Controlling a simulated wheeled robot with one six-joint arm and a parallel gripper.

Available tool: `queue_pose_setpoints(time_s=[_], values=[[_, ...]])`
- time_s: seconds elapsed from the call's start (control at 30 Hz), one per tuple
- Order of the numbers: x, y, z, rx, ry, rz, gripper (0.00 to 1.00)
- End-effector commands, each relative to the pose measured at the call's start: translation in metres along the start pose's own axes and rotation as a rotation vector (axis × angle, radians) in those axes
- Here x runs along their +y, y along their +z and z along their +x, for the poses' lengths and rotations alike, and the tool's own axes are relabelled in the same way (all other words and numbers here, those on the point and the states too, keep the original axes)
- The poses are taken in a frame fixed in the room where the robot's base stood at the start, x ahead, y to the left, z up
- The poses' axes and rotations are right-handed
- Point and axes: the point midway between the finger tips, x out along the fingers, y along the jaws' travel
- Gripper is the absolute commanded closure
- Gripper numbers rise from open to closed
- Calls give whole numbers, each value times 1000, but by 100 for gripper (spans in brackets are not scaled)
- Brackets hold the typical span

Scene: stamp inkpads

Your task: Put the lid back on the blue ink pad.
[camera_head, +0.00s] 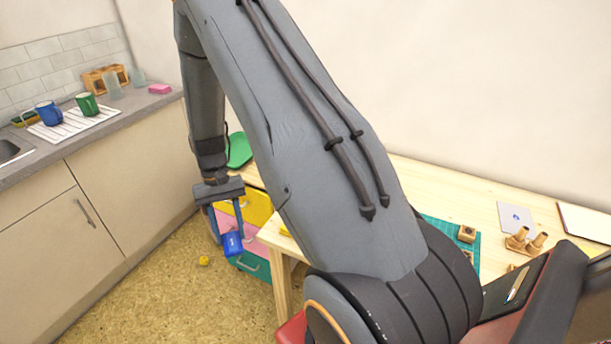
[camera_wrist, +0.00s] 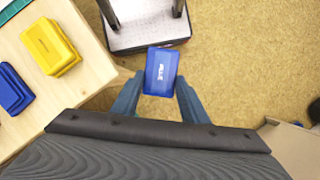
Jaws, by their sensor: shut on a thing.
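My gripper (camera_head: 226,232) is shut on a blue lid (camera_head: 232,245), a small box-shaped piece with white lettering on its face. In the wrist view the lid (camera_wrist: 161,72) sits between my fingertips (camera_wrist: 158,88), held in the air over the floor beside the table. The blue ink pad (camera_wrist: 14,92) rests on the wooden table at the left of the wrist view, partly cut off by the picture edge. It is apart from the lid. My arm hides that part of the table in the head view.
A yellow ink pad (camera_wrist: 50,46) stands beside the blue one on the table (camera_wrist: 85,75). Coloured drawers (camera_head: 258,207) are near my gripper. Wooden stamps (camera_head: 525,240) stand on the table at right. A kitchen counter (camera_head: 130,108) is at left.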

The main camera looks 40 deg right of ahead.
Motion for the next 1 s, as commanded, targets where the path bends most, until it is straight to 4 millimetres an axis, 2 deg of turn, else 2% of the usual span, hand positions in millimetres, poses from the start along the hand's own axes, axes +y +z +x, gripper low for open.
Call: queue_pose_setpoints(time_s=[0.03,0.27,0.43,0.6,0.7,0.8,1.0], values=[[17,-2,-7,0,-56,133,81],[85,-11,-38,0,-330,795,81],[152,-13,-62,1,-548,1320,81],[218,-6,-78,0,-740,1784,81],[246,0,-83,0,-818,1975,81],[264,5,-86,0,-865,2089,81],[273,7,-86,0,-891,2153,81]])
